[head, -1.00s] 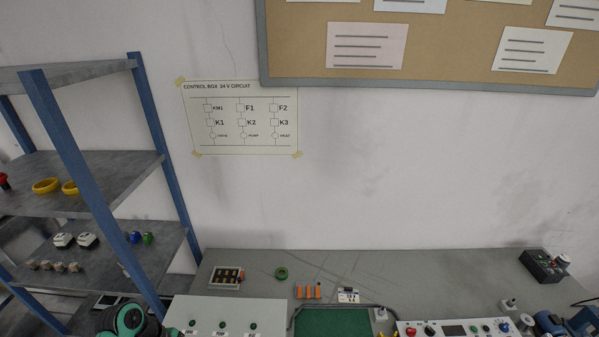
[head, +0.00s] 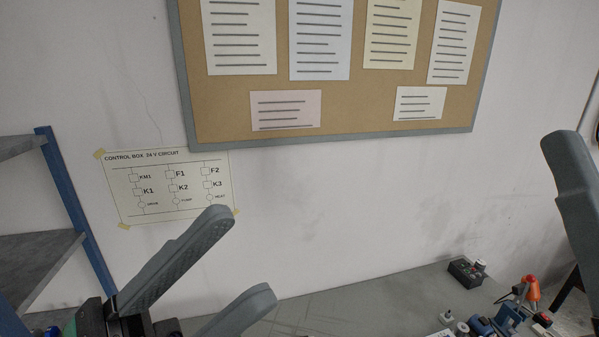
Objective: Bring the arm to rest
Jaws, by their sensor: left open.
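My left gripper (head: 243,252) is in the lower left of the head view. Its two long grey fingers point up and right, spread apart with nothing between them. It stands in front of the wall and covers the lower edge of the circuit sheet (head: 165,185). A single grey finger of my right gripper (head: 572,185) shows upright at the right edge. Its other finger is out of frame, so its opening cannot be judged.
A grey workbench (head: 370,300) runs along the wall below. A black control box (head: 465,271) and an orange-red tool (head: 531,290) are at its right. A blue-posted shelf (head: 70,215) stands at the left. A cork board (head: 360,110) hangs above.

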